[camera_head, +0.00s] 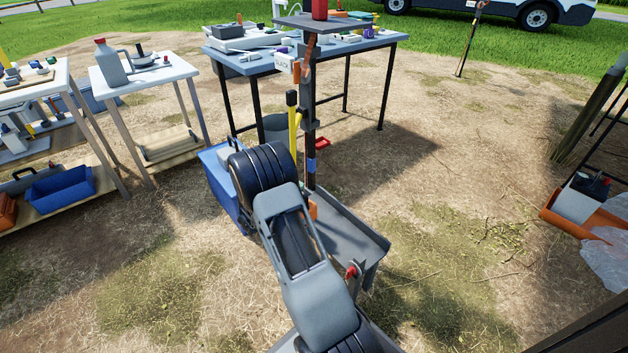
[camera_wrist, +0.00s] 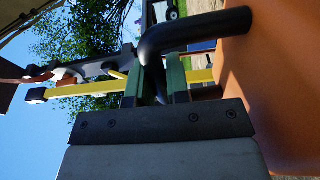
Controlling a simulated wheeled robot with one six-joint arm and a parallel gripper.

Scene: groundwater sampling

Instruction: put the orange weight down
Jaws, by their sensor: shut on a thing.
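In the wrist view, the orange weight (camera_wrist: 280,90) fills the right side as a large smooth orange surface, with a bent black handle on it. My gripper (camera_wrist: 155,78), with green fingers, is shut on that black handle. The wrist view is turned sideways, with sky at the left. In the head view my gripper is hidden behind my own arm. A small orange patch (camera_head: 313,207) shows beside my arm, but I cannot tell whether it is part of the weight. What lies under the weight is not visible.
A dark post with a yellow handle (camera_head: 293,125) stands close behind my arm; yellow also shows in the wrist view (camera_wrist: 90,90). A grey tray (camera_head: 350,235) and blue box (camera_head: 222,185) flank my arm. A blue-topped table (camera_head: 345,48) stands behind. Bare ground lies right.

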